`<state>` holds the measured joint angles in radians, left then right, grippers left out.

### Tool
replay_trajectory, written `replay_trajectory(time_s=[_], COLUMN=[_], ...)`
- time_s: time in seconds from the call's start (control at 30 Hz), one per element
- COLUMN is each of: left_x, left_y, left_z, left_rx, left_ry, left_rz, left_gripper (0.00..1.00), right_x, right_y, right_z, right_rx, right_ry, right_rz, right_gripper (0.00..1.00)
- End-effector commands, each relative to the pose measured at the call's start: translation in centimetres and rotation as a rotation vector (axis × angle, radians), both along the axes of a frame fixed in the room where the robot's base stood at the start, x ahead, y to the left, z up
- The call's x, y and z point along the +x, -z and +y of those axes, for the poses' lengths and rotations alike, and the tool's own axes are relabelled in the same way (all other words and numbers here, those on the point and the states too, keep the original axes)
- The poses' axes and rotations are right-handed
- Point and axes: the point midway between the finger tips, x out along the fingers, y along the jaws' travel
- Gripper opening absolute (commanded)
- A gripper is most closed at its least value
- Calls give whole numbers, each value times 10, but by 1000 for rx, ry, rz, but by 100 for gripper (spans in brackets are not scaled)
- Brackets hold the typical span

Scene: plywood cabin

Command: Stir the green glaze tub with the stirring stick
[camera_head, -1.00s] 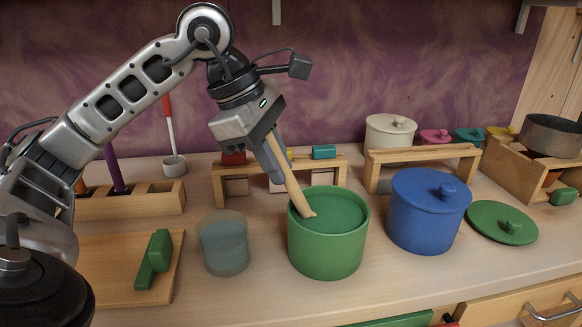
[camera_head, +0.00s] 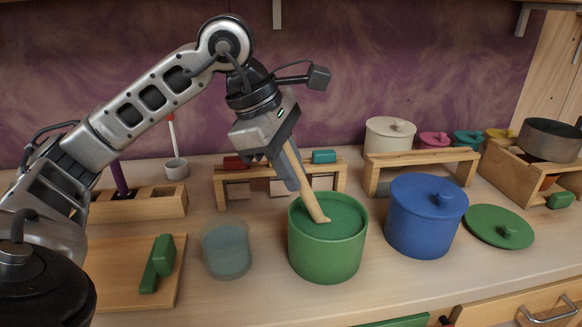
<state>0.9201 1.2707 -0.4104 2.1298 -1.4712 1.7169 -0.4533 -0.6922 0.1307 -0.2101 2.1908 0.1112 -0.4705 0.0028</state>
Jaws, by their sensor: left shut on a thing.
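The green glaze tub (camera_head: 327,255) stands open on the counter, filled with green glaze. My left gripper (camera_head: 291,170) is above the tub's back left rim, shut on the wooden stirring stick (camera_head: 310,199). How deep the tip sits is hard to tell. A green lid (camera_head: 499,227) lies on the counter at the right. My right gripper is not in view.
A blue lidded tub (camera_head: 425,220) stands close to the right of the green tub. A translucent cup (camera_head: 226,249) stands to its left. Behind are low wooden racks (camera_head: 421,156). A board with a green-handled tool (camera_head: 157,264) lies at the left.

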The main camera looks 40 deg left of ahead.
Motion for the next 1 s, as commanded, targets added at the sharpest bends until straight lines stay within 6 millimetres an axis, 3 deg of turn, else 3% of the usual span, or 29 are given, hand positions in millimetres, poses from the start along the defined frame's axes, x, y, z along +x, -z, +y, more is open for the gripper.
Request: replay_trajectory(time_s=[0.7, 1.0], left_x=[0, 0], left_y=[-52, -56], left_z=[0, 0], left_rx=[-1, -1], left_ry=[0, 0], left_rz=[0, 0], left_gripper=[0, 0], right_x=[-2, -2], right_y=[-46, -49], right_z=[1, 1], right_rx=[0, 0], right_ry=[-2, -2], right_rz=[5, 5], right_gripper=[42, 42])
